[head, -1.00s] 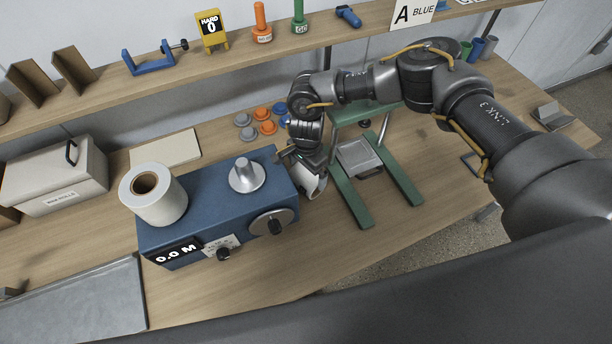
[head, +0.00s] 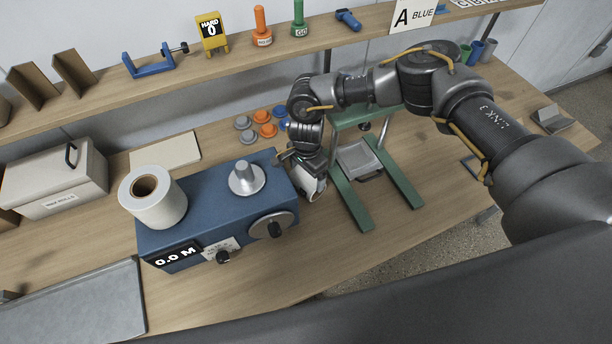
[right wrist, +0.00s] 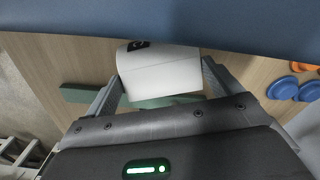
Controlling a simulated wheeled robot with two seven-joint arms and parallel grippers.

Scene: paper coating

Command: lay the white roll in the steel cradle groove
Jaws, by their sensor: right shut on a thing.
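A white roll (head: 314,191) is mostly hidden under my right gripper (head: 305,176) in the head view, beside the right end of the blue machine. My left gripper is not in view.
The blue machine (head: 205,228) carries another white roll (head: 153,198) and a metal hub. A green stand (head: 352,205) with a grey tray is close right of my gripper. Colored discs (head: 262,130) lie behind.

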